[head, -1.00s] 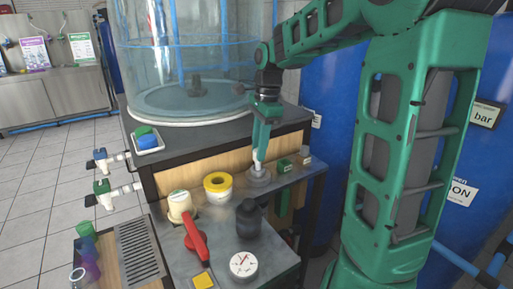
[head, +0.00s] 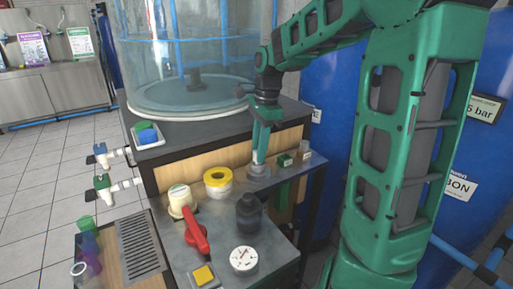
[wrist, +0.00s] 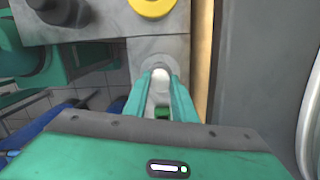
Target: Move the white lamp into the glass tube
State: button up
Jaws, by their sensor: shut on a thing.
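The white lamp (head: 256,158) is a small pale piece, upright between the fingers of my gripper (head: 259,150), which points down and is shut on it. Its lower end is at a round grey base (head: 258,173) on the bench. I cannot tell whether lamp and base touch. In the wrist view the lamp (wrist: 161,74) shows as a white round end between the two green fingertips (wrist: 160,80), over the grey base (wrist: 152,62). A large clear glass cylinder (head: 165,50) stands upright on the bench behind and left of my gripper.
Small green blocks (head: 285,160) sit right of the base. A blue tank (head: 335,120) stands at the right.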

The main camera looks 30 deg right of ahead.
jog(key=shift+f, duration=0.25)
jog(key=o, duration=1.3)
jog(key=shift+r, duration=4)
